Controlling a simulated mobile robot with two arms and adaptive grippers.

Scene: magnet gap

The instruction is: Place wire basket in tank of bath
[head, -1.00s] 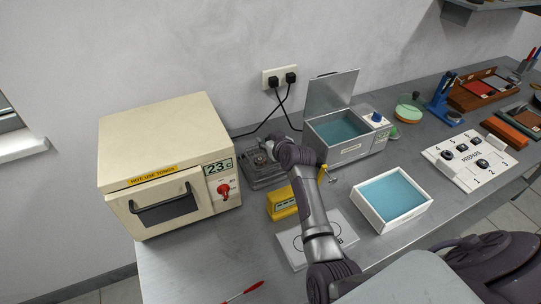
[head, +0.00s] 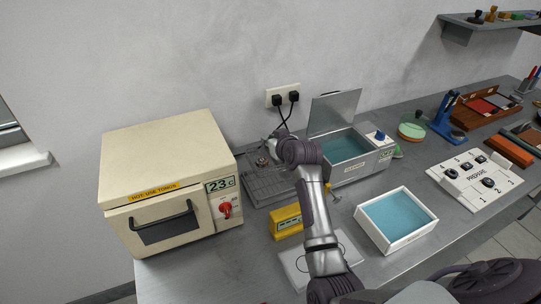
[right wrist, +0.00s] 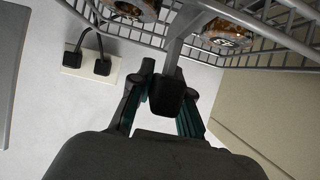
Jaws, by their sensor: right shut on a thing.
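The wire basket (head: 262,187) is a grey wire rack at the wall, right of the oven. In the right wrist view, the basket (right wrist: 268,60) fills the top edge and holds round pieces with brownish contents. My right gripper (head: 270,147) is above the basket in the head view, partly hidden by its own wrist. In the right wrist view, its fingers (right wrist: 166,92) are shut on the basket's dark handle grip. The bath (head: 364,168) is a steel box with its lid raised. Its tank (head: 344,147) holds blue-green liquid and looks empty of objects. My left gripper is not in view.
The cream oven (head: 165,185) stands close left of the basket. The bath's raised lid (head: 335,110) stands near the wall. A yellow device (head: 287,219) and a white tray of blue liquid (head: 396,217) are in front. Plugs (head: 284,98) and cables are behind.

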